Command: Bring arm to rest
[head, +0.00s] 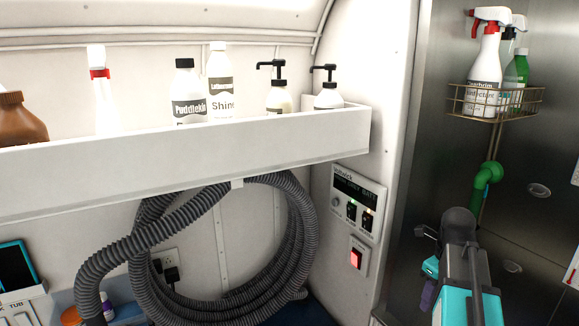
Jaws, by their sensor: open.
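Part of my arm (462,262), grey with teal housings, rises from the bottom right of the head view, in front of the steel wall. I cannot make out my gripper's fingertips here. Nothing is seen held by the arm.
A white shelf (200,158) with several bottles crosses the left and middle. A coiled grey hose (300,225) hangs below it. A control panel (357,205) is on the white wall. A wire basket (508,102) with spray bottles and a green pipe elbow (488,174) are on the steel wall.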

